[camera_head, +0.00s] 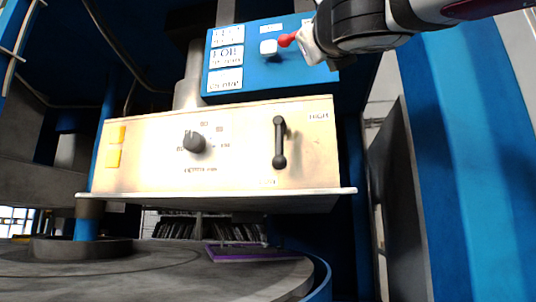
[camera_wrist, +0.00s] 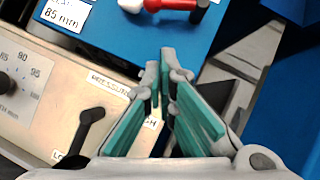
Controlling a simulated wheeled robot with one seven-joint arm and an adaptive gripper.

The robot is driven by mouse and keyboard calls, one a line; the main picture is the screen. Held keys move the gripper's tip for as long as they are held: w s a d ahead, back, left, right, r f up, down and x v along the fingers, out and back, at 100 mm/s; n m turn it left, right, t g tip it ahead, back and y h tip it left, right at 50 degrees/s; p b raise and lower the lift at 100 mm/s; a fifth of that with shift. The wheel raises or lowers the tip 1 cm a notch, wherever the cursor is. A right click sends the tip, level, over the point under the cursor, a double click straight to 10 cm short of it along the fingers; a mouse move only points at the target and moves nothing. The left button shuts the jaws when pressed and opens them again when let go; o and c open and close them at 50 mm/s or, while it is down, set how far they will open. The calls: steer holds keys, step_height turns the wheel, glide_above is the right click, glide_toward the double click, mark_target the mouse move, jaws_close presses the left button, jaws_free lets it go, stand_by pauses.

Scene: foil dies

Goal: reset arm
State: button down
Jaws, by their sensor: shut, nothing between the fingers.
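A red part (camera_head: 287,40) beside a white knob (camera_head: 268,47) is on the blue upper box (camera_head: 262,72). In the wrist view the red part (camera_wrist: 168,4) lies between the white knob (camera_wrist: 130,4) and a black end (camera_wrist: 200,11). A black lever (camera_head: 280,142) stands upright on the cream panel below; it also shows in the wrist view (camera_wrist: 85,130). No label marks which is the reset arm. My gripper (camera_head: 307,46) is at the box's right side, by the red part. Its fingertips (camera_wrist: 160,66) are together and empty, apart from the red part in the wrist view.
A round grey table (camera_head: 160,270) with a purple-edged plate (camera_head: 258,254) lies below. A blue column (camera_head: 470,150) rises at right.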

stand_by(0.4)
steer(key=a+f+n+g+y, duration=0.3)
steer(key=f+n+g+y, duration=0.1)
steer(key=f+n, duration=0.75)
steer(key=a+f+n+g+y, duration=0.4)
steer(key=f+n, duration=0.4)
steer(key=f, duration=0.6)
steer(key=s+d+f+n+g+h, duration=0.1)
steer(key=s+d+f+n+g, duration=0.2)
steer(key=f, duration=0.8)
steer(key=s+d+f+n+g+h, duration=0.1)
steer(key=s+f+n+g+h, duration=0.2)
steer(key=f, duration=0.7)
steer(key=s+d+f+n+g+h, duration=0.2)
steer(key=s+d+f+g, duration=0.3)
steer(key=s+f, duration=0.45)
steer(key=s+d+f+n+g+h, duration=0.1)
steer(key=s+d+f+n+g, duration=0.3)
steer(key=s+f, duration=0.6)
step_height(320, 180, up, 40)
steer(key=d+t+p, duration=0.1)
steer(key=t+p, duration=0.2)
steer(key=p, duration=3.4)
steer(key=shift+s+m, duration=0.35)
